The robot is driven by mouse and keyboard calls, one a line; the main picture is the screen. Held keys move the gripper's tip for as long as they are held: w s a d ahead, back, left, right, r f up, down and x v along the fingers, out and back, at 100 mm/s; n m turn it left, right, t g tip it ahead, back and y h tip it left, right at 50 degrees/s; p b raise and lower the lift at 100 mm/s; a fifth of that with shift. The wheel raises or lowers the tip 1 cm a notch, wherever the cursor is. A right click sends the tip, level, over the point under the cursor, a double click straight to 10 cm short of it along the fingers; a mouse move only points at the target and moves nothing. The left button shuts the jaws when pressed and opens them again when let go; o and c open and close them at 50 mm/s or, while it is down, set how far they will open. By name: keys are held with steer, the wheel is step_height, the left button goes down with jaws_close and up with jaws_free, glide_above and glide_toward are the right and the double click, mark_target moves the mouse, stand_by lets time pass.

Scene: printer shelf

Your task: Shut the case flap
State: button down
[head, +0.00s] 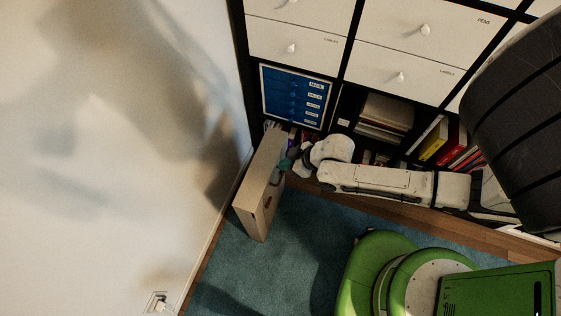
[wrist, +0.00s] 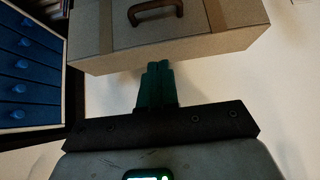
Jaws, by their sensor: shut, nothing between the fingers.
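The case (head: 262,180) is a beige box standing on the floor by the wall at the left end of the shelf. In the wrist view the case (wrist: 215,42) fills the top of the picture, with a brown handle (wrist: 156,10) and darker bands on it. I cannot make out which panel is the flap or how far open it stands. My gripper (head: 285,163) is at the case's right side, near its shelf end. In the wrist view my gripper (wrist: 158,66) has its teal fingers together and empty, tips close to the case's edge. I cannot tell whether they touch it.
A blue drawer unit (head: 296,97) sits in the shelf behind the case. White drawers (head: 408,35) are above, and books (head: 450,145) fill the lower shelf. The wall (head: 110,150) closes off the left. Teal carpet (head: 290,245) is clear in front.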

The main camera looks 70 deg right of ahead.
step_height(320, 180, down, 10)
steer(key=s+t+b, duration=0.1)
steer(key=b, duration=0.5)
steer(key=shift+s+r+t+b, duration=0.25)
steer(key=shift+s+t+b, duration=0.1)
steer(key=shift+t+b, duration=0.05)
